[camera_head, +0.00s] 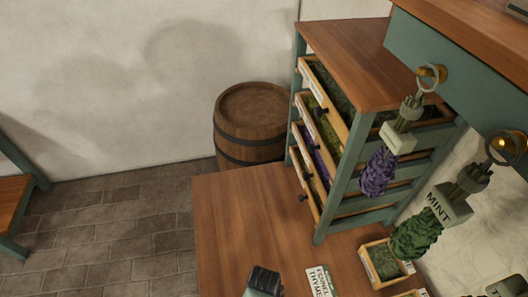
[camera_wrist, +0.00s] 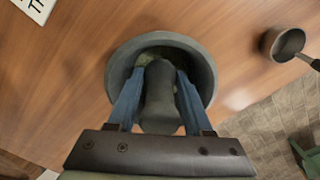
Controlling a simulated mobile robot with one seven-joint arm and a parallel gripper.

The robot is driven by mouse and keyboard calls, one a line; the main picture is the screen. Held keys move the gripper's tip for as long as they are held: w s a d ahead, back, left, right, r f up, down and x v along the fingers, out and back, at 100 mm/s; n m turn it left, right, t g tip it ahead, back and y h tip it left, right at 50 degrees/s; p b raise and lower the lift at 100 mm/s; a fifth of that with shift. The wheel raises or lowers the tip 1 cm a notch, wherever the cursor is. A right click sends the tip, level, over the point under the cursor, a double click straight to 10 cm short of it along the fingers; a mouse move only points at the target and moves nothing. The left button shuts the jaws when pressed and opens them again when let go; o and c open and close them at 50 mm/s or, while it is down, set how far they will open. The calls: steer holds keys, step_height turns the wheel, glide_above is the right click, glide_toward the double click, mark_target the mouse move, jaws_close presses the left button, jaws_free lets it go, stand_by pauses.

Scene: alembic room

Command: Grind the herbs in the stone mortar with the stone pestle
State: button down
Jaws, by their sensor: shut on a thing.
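The stone mortar (camera_wrist: 203,57) is a round grey-green bowl, seen from above in the wrist view, standing on the wooden table. Some green herbs (camera_wrist: 146,59) show inside it near the far wall. My gripper (camera_wrist: 161,74) has its two blue fingers on either side of the grey stone pestle (camera_wrist: 160,104) and is shut on it. The pestle is over the mortar's opening, with its far end within the rim. Whether it touches the herbs or the bottom is hidden. The mortar and pestle do not show in the head view.
In the wrist view, a small dark pan (camera_wrist: 287,43) with a handle lies at the right, and a label card (camera_wrist: 36,7) at top left. In the head view, a drawer cabinet (camera_head: 350,62), hanging herb bundles (camera_head: 413,232), a small herb box (camera_head: 385,262) and a barrel (camera_head: 250,128) surround the tabletop (camera_head: 235,225).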

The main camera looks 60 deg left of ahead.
steer(key=shift+s+r+p, duration=0.1)
steer(key=shift+s+p, duration=0.3)
steer(key=shift+p, duration=0.15)
steer(key=shift+w+b, duration=0.3)
steer(key=shift+w, duration=0.35)
steer(key=shift+s+a+f, duration=0.25)
steer(key=shift+s+a, duration=0.05)
steer(key=shift+s, duration=0.35)
steer(key=shift+r+p, duration=0.15)
steer(key=shift+p, duration=0.15)
step_height(320, 180, up, 6)
steer(key=p, duration=0.6)
steer(key=shift+w+r, duration=0.1)
steer(key=shift+r, duration=1.1)
steer(key=shift+w, duration=0.1)
